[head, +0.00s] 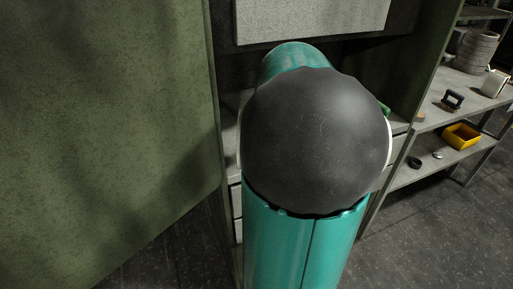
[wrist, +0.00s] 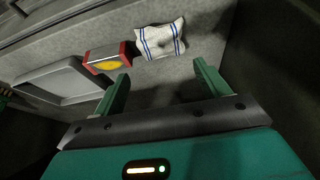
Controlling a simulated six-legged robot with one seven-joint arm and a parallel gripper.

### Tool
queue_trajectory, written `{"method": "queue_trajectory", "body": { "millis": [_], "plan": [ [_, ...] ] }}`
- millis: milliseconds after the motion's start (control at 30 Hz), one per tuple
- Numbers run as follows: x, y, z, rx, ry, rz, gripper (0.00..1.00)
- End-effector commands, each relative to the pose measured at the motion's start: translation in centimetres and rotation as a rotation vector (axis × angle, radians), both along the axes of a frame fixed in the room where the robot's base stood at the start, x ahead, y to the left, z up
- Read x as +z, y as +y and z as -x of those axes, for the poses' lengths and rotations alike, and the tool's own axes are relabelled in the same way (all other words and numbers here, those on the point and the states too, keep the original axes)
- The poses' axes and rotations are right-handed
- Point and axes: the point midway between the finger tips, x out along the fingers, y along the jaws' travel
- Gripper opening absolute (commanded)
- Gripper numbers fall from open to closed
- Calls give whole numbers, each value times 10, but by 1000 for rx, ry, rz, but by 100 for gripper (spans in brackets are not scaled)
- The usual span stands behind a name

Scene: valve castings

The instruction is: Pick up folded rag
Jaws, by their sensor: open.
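The folded rag (wrist: 160,41) is white with blue stripes and lies on a grey surface at the top middle of the wrist view. My gripper (wrist: 161,78) is open, with its two green fingers apart and nothing between them. The rag lies beyond the fingertips, roughly in line with the gap between them, and does not touch them. In the head view my arm covers the middle of the picture, and neither the rag nor the gripper can be seen there.
A red and silver box with a yellow mark (wrist: 111,57) stands just left of the rag. A grey tray (wrist: 62,84) lies farther left. In the head view, a green panel (head: 105,110) fills the left, and a shelf with a yellow bin (head: 461,136) stands at right.

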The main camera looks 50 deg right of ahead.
Motion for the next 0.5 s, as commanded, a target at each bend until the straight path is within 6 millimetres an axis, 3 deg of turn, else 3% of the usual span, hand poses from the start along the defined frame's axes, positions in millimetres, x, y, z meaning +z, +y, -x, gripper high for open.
{"method": "queue_trajectory", "body": {
  "millis": [100,367,500],
  "plan": [
    [-22,-4,-6,-1,1,-4,75],
    [-42,-8,-14,0,0,0,75],
    [-62,-9,-21,0,1,-4,75]
  ]
}}
